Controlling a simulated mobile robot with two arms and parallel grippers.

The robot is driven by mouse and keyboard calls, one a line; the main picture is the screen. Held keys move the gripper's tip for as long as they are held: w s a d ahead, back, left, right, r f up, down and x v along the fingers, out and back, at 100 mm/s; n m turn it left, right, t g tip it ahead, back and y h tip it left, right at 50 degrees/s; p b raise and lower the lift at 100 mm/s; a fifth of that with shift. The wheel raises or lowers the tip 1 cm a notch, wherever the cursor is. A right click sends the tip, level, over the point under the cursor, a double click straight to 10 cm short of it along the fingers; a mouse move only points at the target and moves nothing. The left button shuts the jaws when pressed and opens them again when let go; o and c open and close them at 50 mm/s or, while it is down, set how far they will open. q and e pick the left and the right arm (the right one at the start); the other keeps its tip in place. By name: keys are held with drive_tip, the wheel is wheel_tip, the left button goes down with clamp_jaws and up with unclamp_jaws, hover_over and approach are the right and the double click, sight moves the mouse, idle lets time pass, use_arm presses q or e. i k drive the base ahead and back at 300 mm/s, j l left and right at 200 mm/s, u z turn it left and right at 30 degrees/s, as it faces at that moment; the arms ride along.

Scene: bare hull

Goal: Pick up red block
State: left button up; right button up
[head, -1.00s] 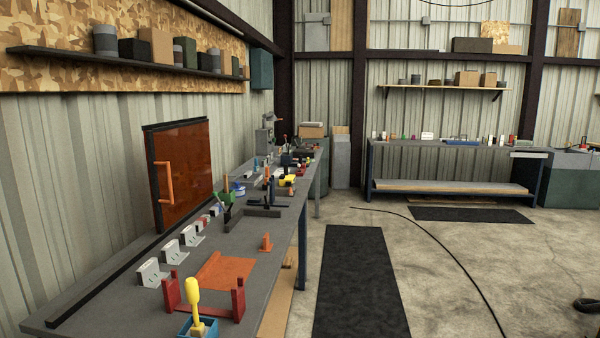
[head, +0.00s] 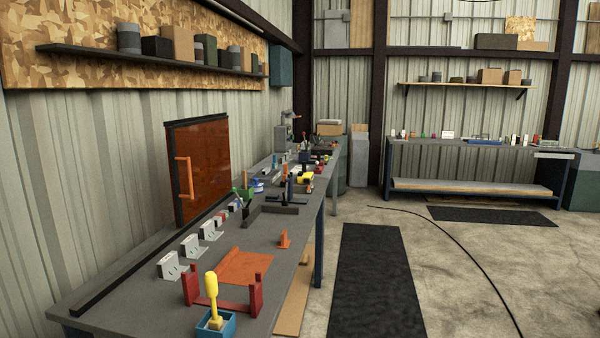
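I cannot tell any single item as the red block. A red stand (head: 225,302) with two upright posts sits at the near end of the long grey workbench (head: 130,300). Small red items (head: 323,158) lie farther back on the same bench, too small to make out. A small red-and-white piece (head: 222,216) stands in the row by the wall. Another small red item (head: 537,139) stands at the right end of the far bench. Neither of my grippers is in view.
A blue box (head: 216,325) with a yellow-handled tool stands by the red stand. An orange sheet (head: 244,266) and an orange cone (head: 284,240) lie beyond it. A black mat (head: 375,280) lies on the open floor right of the bench. A dark cable (head: 465,255) crosses the floor.

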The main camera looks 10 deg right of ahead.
sight(321, 163)
drive_tip(key=i+l+z, duration=0.9)
drive_tip(key=i+l, duration=0.3)
drive_tip(key=i, duration=0.85)
drive_tip(key=i+l+u, duration=0.1)
drive_tip(key=i, duration=0.85)
drive_tip(key=i+l+u, duration=0.1)
drive_tip(key=i, duration=1.7)
